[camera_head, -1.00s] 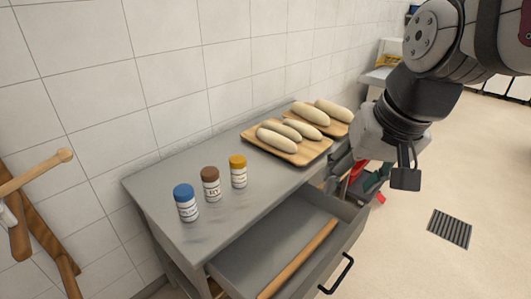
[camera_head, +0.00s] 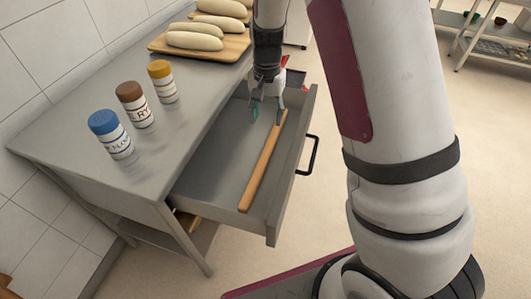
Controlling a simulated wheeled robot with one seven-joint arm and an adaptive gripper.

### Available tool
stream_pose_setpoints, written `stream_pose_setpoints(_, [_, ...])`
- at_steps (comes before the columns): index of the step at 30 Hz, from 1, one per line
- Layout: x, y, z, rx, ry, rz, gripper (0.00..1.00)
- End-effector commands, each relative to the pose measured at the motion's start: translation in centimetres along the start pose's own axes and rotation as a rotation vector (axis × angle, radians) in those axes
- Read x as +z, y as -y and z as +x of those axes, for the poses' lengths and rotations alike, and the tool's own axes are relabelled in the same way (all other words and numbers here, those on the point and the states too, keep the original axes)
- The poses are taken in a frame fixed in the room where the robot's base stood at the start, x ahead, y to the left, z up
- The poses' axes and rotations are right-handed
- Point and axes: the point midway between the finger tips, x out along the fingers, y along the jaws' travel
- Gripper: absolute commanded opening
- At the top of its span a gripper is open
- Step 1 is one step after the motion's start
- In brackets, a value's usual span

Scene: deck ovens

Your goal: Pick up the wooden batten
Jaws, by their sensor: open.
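The wooden batten (camera_head: 262,164) is a long, thin, light-brown stick. It lies lengthwise in the open grey drawer (camera_head: 205,170), near the drawer's right side. My gripper (camera_head: 267,110) is open and points down at the far end of the batten. Its two fingers are spread, one to the left of the batten's far end and one close to that end. I cannot tell whether either finger touches the batten. The gripper's height above the drawer floor is hard to judge.
The grey table (camera_head: 75,140) holds a blue-capped jar (camera_head: 112,135), a brown-capped jar (camera_head: 135,105), a yellow-capped jar (camera_head: 162,82) and dough loaves on a wooden board (camera_head: 230,50). The drawer's black handle (camera_head: 312,155) sticks out right. My arm covers much of the right side.

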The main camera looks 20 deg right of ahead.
Motion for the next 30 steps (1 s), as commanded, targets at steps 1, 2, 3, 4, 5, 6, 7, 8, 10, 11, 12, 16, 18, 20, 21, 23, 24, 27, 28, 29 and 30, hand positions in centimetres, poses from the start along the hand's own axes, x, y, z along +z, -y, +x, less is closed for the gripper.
stream_pose_setpoints(1, [-0.1,0.0,0.6,0.004,0.001,0.003,0.48])
stream_pose_setpoints(2, [-0.1,0.0,0.9,0.005,0.002,0.004,0.48])
stream_pose_setpoints(3, [-0.1,0.0,1.4,0.005,0.003,0.005,0.48])
stream_pose_setpoints(4, [-0.1,0.0,1.8,0.005,0.003,0.006,0.48])
stream_pose_setpoints(5, [-0.1,0.0,2.3,0.005,0.003,0.006,0.48])
stream_pose_setpoints(6, [0.0,-0.1,3.0,0.007,0.004,0.005,0.48])
stream_pose_setpoints(7, [0.0,-0.1,3.7,0.007,0.004,0.005,0.48])
stream_pose_setpoints(8, [0.0,-0.1,4.2,0.007,0.004,0.005,0.48])
stream_pose_setpoints(10, [-0.1,-0.1,5.6,0.006,0.004,0.006,0.48])
stream_pose_setpoints(11, [0.0,-0.1,6.1,0.006,0.004,0.005,0.48])
stream_pose_setpoints(12, [-0.1,-0.1,6.8,0.005,0.003,0.004,0.48])
stream_pose_setpoints(16, [-0.1,0.0,8.2,0.004,0.002,0.004,0.48])
stream_pose_setpoints(18, [0.0,0.0,8.7,0.004,0.002,0.004,0.48])
stream_pose_setpoints(20, [0.0,0.0,8.8,0.004,0.002,0.004,0.48])
stream_pose_setpoints(21, [0.0,0.0,9.0,0.003,0.001,0.003,0.48])
stream_pose_setpoints(23, [0.0,0.0,9.3,0.003,0.001,0.003,0.48])
stream_pose_setpoints(24, [0.0,0.0,9.7,0.003,0.002,0.003,0.48])
stream_pose_setpoints(27, [0.1,-0.1,11.0,0.005,0.004,0.004,0.48])
stream_pose_setpoints(28, [0.1,-0.1,11.4,0.005,0.003,0.004,0.48])
stream_pose_setpoints(29, [0.1,-0.1,11.9,0.005,0.003,0.005,0.48])
stream_pose_setpoints(30, [0.1,-0.1,12.5,0.006,0.004,0.005,0.48])
